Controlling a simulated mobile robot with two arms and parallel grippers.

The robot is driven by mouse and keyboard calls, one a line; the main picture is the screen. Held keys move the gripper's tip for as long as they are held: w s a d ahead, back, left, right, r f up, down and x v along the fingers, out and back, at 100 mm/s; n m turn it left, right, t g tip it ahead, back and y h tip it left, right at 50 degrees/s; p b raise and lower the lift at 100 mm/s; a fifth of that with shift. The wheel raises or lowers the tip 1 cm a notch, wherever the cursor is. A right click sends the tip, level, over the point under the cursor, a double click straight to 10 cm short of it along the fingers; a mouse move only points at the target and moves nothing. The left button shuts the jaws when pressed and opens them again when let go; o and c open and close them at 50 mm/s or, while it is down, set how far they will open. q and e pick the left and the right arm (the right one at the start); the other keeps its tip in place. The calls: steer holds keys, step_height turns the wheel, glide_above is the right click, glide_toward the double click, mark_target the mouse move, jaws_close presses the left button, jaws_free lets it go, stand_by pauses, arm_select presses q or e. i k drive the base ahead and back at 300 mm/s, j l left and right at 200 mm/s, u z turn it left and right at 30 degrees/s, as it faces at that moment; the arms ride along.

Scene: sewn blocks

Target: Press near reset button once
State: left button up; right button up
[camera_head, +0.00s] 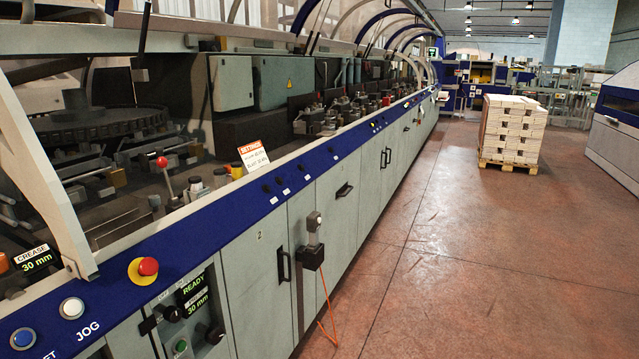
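A blue round button (22,338) in a metal ring sits on the blue rail of the long machine at the bottom left corner. Its label is cut off by the frame edge; only the ending "ET" reads beside it. A white button (72,308) marked "JOG" is just up and right of it. A red mushroom button (148,267) on a yellow disc is farther along the rail. Neither of my grippers shows in the head view.
A "CREASE 30 mm" display (38,261) stands behind the rail, and a "READY" panel (193,292) with a green button (181,345) is below it. A control box (312,257) hangs on the cabinet front. The red floor (440,290) is clear up to a pallet stack (513,128).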

mark_target(23, 338)
steer(key=u, duration=1.75)
